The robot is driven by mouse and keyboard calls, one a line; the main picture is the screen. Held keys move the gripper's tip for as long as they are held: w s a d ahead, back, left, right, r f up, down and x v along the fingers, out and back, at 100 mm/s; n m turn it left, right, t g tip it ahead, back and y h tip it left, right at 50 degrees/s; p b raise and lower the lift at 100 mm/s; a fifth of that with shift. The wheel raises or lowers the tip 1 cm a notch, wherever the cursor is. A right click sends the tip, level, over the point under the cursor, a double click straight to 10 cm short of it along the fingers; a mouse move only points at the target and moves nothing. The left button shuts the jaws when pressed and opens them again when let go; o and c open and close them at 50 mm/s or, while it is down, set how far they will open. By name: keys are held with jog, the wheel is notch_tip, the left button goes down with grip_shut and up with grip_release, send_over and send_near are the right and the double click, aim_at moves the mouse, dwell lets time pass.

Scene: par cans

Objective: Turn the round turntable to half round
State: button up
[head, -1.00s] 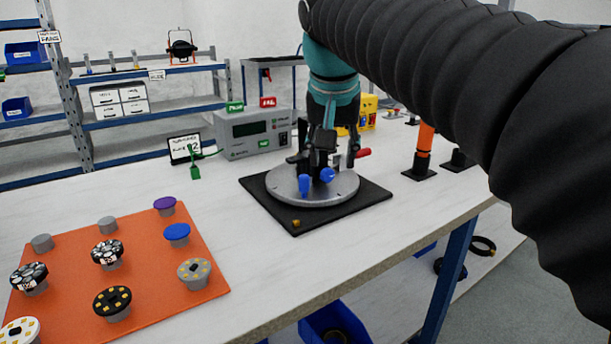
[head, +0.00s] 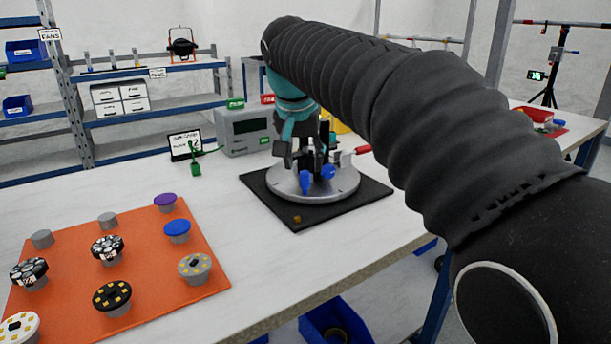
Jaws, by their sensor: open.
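The round grey turntable (head: 338,190) sits on a black square base plate (head: 285,212) on the white bench. Two blue knobs or clamps (head: 306,184) stand on its near side, and a red-tipped lever (head: 362,150) shows at its right. A small brass-coloured piece (head: 297,219) is at the plate's near corner. My gripper (head: 306,162) is open, pointing down over the turntable, close to the blue parts. My arm hides the back of the disc, and I cannot tell whether the fingers touch anything.
An orange mat (head: 160,285) with several round pucks lies at the left front. A grey meter box (head: 240,130) and a small sign (head: 186,145) stand behind the turntable. Bare bench lies between mat and base plate. Blue bins (head: 336,322) sit below the bench.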

aim_at(305, 171)
jog(key=shift+x, duration=2.2)
grip_shut()
